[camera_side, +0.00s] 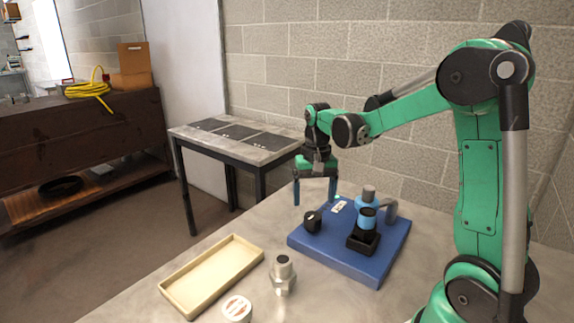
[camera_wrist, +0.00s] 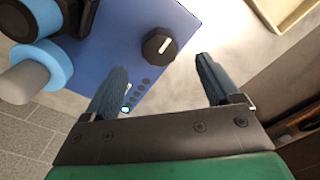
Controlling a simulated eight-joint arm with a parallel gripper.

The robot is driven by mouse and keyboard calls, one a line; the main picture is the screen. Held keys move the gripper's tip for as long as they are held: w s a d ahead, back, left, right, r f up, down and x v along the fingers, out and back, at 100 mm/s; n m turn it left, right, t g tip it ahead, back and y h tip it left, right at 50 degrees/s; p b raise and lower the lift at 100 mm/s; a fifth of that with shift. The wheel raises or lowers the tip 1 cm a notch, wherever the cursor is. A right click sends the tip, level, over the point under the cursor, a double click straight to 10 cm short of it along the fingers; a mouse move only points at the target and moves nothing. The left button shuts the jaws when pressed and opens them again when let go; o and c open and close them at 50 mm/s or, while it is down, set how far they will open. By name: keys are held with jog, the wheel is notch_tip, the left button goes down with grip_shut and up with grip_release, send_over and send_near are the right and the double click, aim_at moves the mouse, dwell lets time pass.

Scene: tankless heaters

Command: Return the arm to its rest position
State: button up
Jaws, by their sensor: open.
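My gripper (camera_side: 315,192) is open and empty, pointing down above the far left corner of the blue heater panel (camera_side: 347,262). Its two blue-grey fingers also show spread apart in the wrist view (camera_wrist: 158,88). The panel lies flat on the table. It bears a black knob (camera_side: 312,221) near its left side, a light blue and grey pipe fitting (camera_side: 369,197) and a black part with a blue ring (camera_side: 364,235). In the wrist view the knob (camera_wrist: 159,45) with a white mark sits beyond the fingers, apart from them. A small lit indicator (camera_wrist: 126,109) shows beside one finger.
A shallow beige tray (camera_side: 212,277), a metal hex fitting (camera_side: 283,272) and a round white-and-red container (camera_side: 237,308) sit left of the panel on the grey table (camera_side: 300,305). A side table (camera_side: 238,137) stands behind. A brick wall (camera_side: 300,60) rises at the back.

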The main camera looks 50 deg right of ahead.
jog(key=s+a+r+n+t, duration=0.1)
jog(key=a+n+t, duration=0.1)
jog(key=a, duration=0.2)
jog(key=s+a+r+n+t, duration=0.1)
jog(key=a+n+t, duration=0.1)
jog(key=a, duration=0.3)
jog(key=s+a+r+n+t, duration=0.2)
jog(key=a+n, duration=0.2)
jog(key=a, duration=0.1)
jog(key=shift+a+t, duration=0.1)
jog(key=shift+t, duration=0.2)
jog(key=shift+s+a+n+t, duration=0.15)
jog(key=shift+a+n+t, duration=0.15)
jog(key=shift+a+n, duration=0.2)
jog(key=shift+d, duration=0.1)
